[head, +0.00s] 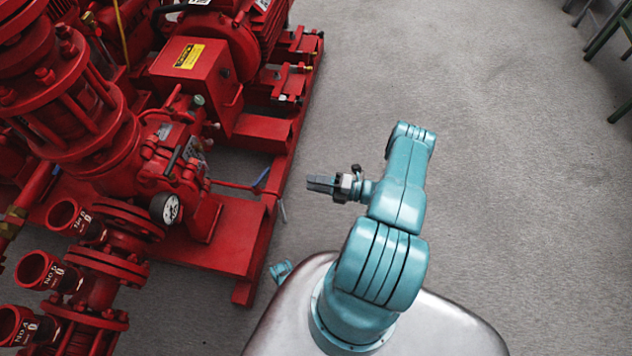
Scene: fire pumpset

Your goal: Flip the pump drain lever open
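A small blue lever (262,178) sits on a thin red pipe that runs right from the pump, above the edge of the red base frame. It looks like the drain lever, but it is too small to tell whether it is open or closed. My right gripper (321,185) points left, with its dark fingers to the right of the blue lever and clearly apart from it. The fingers look like one block from here, so I cannot tell if they are open. Nothing shows between them. My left gripper is not in view.
The red pump (75,100) and its base frame (240,235) fill the left side. A pressure gauge (165,208) and several labelled outlets (40,270) are on it. A red box (190,70) stands behind.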

